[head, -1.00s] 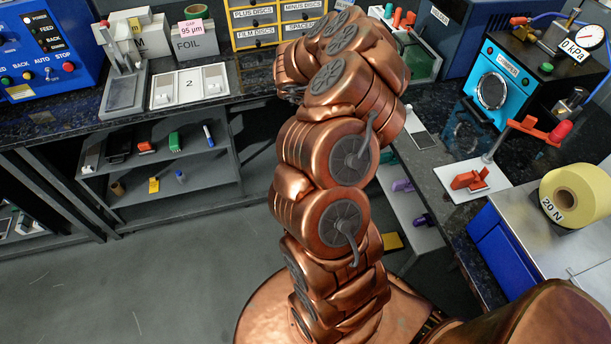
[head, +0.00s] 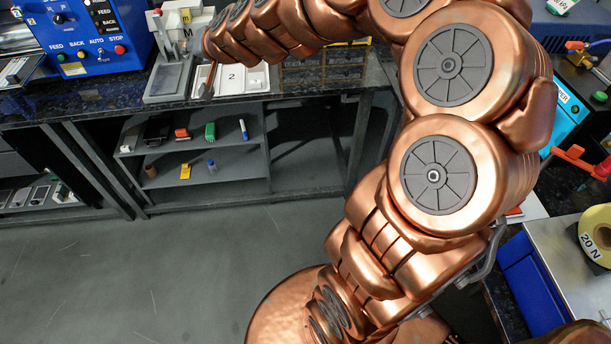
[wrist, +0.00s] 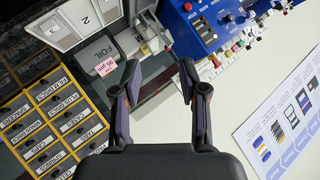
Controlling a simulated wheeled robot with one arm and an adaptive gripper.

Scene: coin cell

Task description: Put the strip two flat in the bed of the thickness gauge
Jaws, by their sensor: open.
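My gripper (wrist: 158,85) is open and empty in the wrist view, with its two dark fingers apart above the bench. The white tray (head: 232,88) with a "2" label lies on the bench in the head view, partly behind my arm. It also shows at the top left of the wrist view (wrist: 84,18). Small pale pieces lie in it, but I cannot tell which is strip two. A grey stand with an upright column, which looks like the thickness gauge (head: 168,80), stands left of the tray. I cannot make out its bed clearly.
A FOIL box (wrist: 112,55) with a pink label stands near my left finger. Yellow-fronted drawers (wrist: 48,120) are at the left of the wrist view. A blue control box (head: 85,38) stands left of the gauge. A shelf unit (head: 195,165) is below the bench.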

